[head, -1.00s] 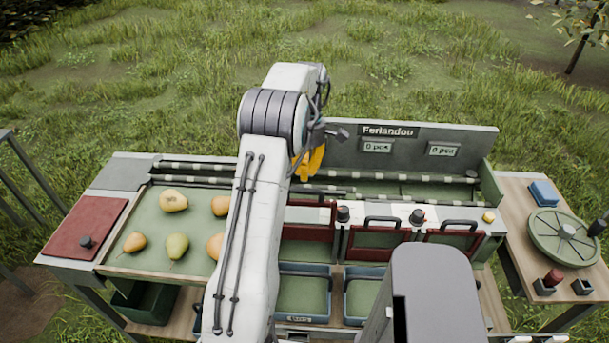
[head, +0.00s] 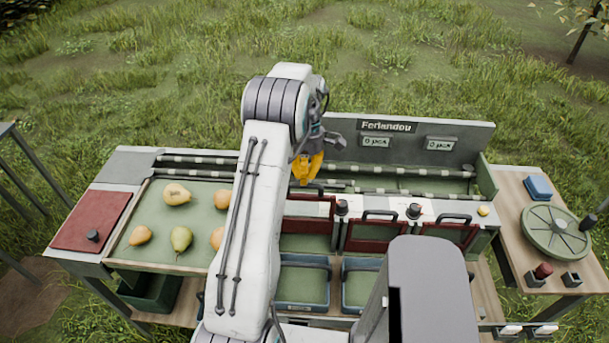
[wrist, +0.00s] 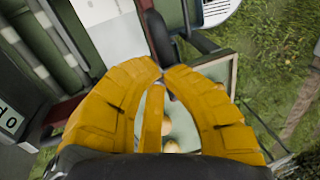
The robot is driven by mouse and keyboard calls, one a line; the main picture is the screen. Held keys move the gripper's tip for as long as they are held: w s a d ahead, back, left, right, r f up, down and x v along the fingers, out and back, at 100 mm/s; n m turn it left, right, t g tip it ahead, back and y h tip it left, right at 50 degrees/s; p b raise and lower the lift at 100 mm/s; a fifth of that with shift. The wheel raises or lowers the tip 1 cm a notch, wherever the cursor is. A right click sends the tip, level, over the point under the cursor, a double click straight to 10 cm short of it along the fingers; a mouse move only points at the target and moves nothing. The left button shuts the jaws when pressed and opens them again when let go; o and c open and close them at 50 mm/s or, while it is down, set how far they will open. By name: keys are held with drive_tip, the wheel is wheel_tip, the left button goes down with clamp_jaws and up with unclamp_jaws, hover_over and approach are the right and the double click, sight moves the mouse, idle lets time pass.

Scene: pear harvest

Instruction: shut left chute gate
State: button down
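The left chute gate (head: 308,207) is a dark red panel at the front of the green sorting bench, partly hidden by my arm. It stands higher than the middle gate (head: 375,235) and the right gate (head: 450,232), which have dark handles on top. My yellow gripper (head: 307,177) hangs just above and behind the left gate, apparently without touching it. In the wrist view, the fingertips of my gripper (wrist: 162,74) nearly meet, with nothing visible held between them. A dark handle-like part (wrist: 158,35) lies just beyond the tips.
A green tray (head: 133,250) with several pears lies left of my arm. Blue bins (head: 303,262) sit below the gates. Dark knobs (head: 415,211) stand between the gates. A sign board (head: 465,133) rises behind. A side table (head: 510,200) with a round green disc is at right.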

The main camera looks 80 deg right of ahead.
sight(304, 201)
drive_tip(key=shift+f, duration=0.1)
wheel_tip(304, 201, down, 10)
drive_tip(key=b, duration=0.8)
drive_tip(key=shift+f+b, duration=0.2)
drive_tip(key=shift+b, duration=0.2)
drive_tip(key=shift+r, duration=0.1)
wheel_tip(304, 201, up, 12)
drive_tip(key=d, duration=0.2)
drive_tip(key=shift+d, duration=0.15)
drive_tip(key=shift+s, duration=0.1)
